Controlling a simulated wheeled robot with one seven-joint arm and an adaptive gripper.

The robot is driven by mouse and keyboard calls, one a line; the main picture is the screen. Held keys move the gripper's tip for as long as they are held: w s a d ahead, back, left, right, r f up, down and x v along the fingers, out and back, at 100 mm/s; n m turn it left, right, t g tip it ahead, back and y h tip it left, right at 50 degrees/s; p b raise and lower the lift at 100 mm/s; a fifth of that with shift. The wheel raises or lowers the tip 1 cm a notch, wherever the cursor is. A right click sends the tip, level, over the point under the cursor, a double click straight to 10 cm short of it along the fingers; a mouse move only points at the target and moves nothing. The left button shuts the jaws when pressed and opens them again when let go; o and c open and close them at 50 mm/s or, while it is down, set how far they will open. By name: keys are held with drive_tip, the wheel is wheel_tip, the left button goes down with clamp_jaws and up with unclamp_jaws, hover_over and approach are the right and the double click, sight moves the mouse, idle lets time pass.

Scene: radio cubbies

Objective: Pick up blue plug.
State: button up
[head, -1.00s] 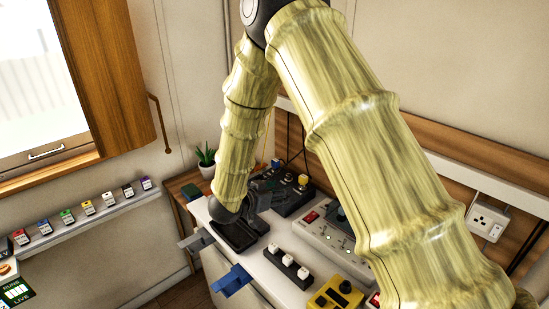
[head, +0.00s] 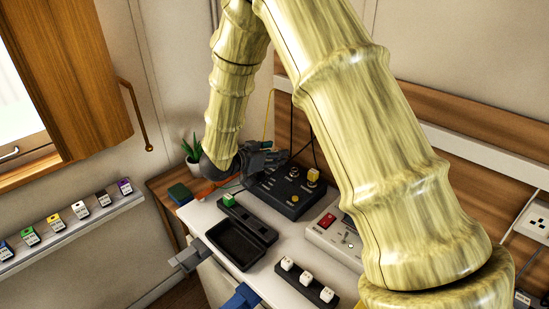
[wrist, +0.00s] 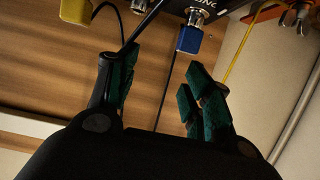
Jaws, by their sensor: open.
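The blue plug (wrist: 189,39) shows at the top of the wrist view, on a metal connector of a dark panel. It lies just beyond my fingertips, nearer the right finger, with no contact visible. My gripper (wrist: 161,70) is open and empty, its two green-padded fingers apart. In the head view my gripper (head: 268,150) is at the back left of the counter, over the rear of the black connector box (head: 274,197). The blue plug cannot be made out in the head view, where my gripper covers that spot.
A yellow plug (head: 313,175) stands on the box's right; it also shows in the wrist view (wrist: 76,10). Cables hang close by.

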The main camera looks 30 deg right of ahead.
drive_tip(key=w+f, duration=0.2)
drive_tip(key=w, duration=0.1)
drive_tip(key=shift+w+d+f, duration=0.3)
drive_tip(key=shift+d+f, duration=0.1)
drive_tip(key=shift+w+d+f, duration=0.1)
drive_tip(key=shift+w+d, duration=0.05)
drive_tip(key=x, duration=0.2)
drive_tip(key=p+x, duration=0.1)
drive_tip(key=x, duration=0.1)
drive_tip(key=shift+s+d+f, duration=0.1)
drive_tip(key=shift+s, duration=0.1)
drive_tip(key=shift+w, duration=0.1)
drive_tip(key=shift+s, duration=0.2)
drive_tip(key=shift+c, duration=1)
drive_tip(key=c, duration=0.8)
